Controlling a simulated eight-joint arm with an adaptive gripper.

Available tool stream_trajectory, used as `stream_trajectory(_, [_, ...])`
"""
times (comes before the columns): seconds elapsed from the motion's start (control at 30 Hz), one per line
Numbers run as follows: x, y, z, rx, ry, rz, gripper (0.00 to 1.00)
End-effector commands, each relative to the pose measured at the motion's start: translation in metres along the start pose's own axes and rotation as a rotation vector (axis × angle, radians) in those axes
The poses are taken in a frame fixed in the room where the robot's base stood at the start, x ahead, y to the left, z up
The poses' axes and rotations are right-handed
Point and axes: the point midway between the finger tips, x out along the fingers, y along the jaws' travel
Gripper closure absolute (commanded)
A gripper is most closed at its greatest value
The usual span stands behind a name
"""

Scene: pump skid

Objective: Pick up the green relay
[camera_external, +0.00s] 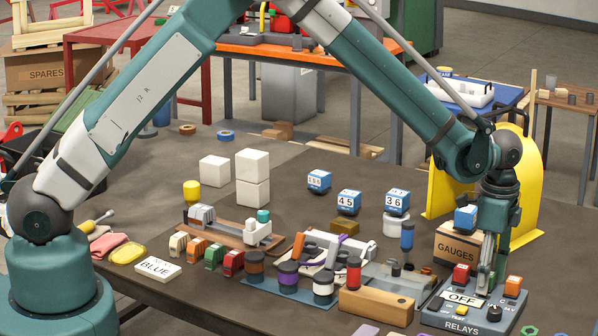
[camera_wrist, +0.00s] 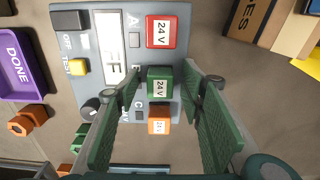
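The green relay (camera_wrist: 159,84), marked 24 V, sits on the grey RELAYS panel (camera_external: 462,317), between a red relay (camera_wrist: 161,31) and an orange relay (camera_wrist: 159,121). In the outside view the red relay (camera_external: 461,274) and orange relay (camera_external: 513,287) show, while my gripper (camera_external: 485,276) mostly hides the green one. In the wrist view my gripper (camera_wrist: 160,84) is open, its green-padded fingers on either side of the green relay. Nothing is held. I cannot tell whether a finger touches the relay.
A GAUGES box (camera_external: 456,250) and yellow guard (camera_external: 519,190) stand behind. A purple DONE tray (camera_wrist: 24,62) lies nearby. A wooden block (camera_external: 377,306) is left of the panel.

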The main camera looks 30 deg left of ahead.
Motion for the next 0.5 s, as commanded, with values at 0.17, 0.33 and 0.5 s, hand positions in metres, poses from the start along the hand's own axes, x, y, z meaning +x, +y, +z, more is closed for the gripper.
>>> stream_trajectory(0.17, [-0.0001, 0.0, 0.0, 0.0, 0.0, 0.0, 0.61])
stream_trajectory(0.33, [-0.0001, 0.0, 0.0, 0.0, 0.0, 0.0, 0.66])
stream_trajectory(0.5, [-0.0001, 0.0, 0.0, 0.0, 0.0, 0.0, 0.89])
